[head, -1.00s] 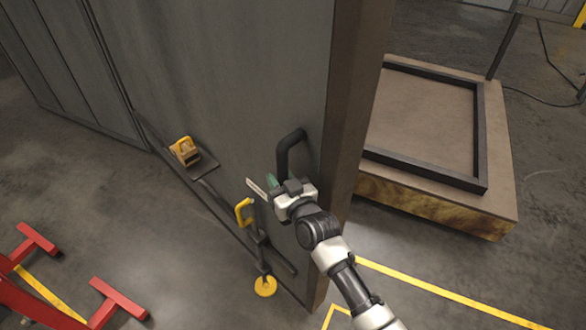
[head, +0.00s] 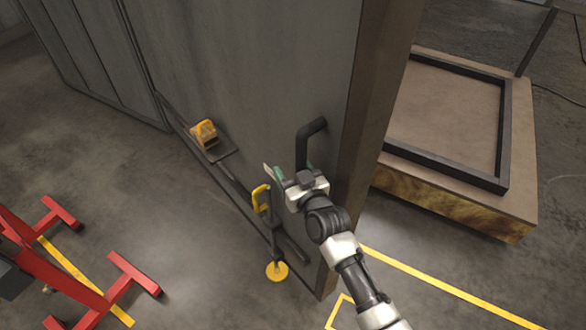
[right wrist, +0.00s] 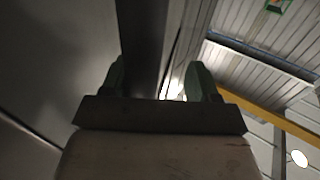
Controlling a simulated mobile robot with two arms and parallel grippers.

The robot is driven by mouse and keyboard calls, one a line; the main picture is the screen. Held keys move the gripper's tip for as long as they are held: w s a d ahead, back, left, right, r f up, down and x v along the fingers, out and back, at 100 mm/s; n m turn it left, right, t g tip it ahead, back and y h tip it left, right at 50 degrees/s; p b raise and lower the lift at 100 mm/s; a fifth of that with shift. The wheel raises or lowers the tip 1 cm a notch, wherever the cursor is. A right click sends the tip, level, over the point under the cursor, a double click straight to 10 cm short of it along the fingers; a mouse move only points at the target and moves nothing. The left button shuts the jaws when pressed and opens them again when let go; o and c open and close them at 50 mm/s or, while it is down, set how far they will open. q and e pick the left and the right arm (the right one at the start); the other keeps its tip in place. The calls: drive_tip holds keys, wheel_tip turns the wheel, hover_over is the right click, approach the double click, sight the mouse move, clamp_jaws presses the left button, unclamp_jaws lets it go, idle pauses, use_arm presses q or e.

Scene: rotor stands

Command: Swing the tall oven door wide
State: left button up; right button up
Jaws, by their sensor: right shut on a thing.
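The tall oven door (head: 250,70) is a large grey panel with a thick brown edge (head: 365,130) on its right side. A black bar handle (head: 311,131) stands out from its face near that edge. My right gripper (head: 292,175) is shut on the lower part of this handle and hides part of it. In the right wrist view the dark handle bar (right wrist: 140,50) runs between the two green fingertips of my right gripper (right wrist: 158,82). My left gripper is not in view.
Red stand legs (head: 75,265) are at lower left. A low brown slab (head: 455,197) with a black frame lies at right.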

drive_tip(key=shift+s+a+f, duration=0.15)
drive_tip(key=shift+s, duration=0.05)
drive_tip(key=b+v, duration=0.2)
drive_tip(key=v, duration=0.8)
drive_tip(key=shift+d, duration=0.35)
drive_tip(key=shift+s, duration=0.2)
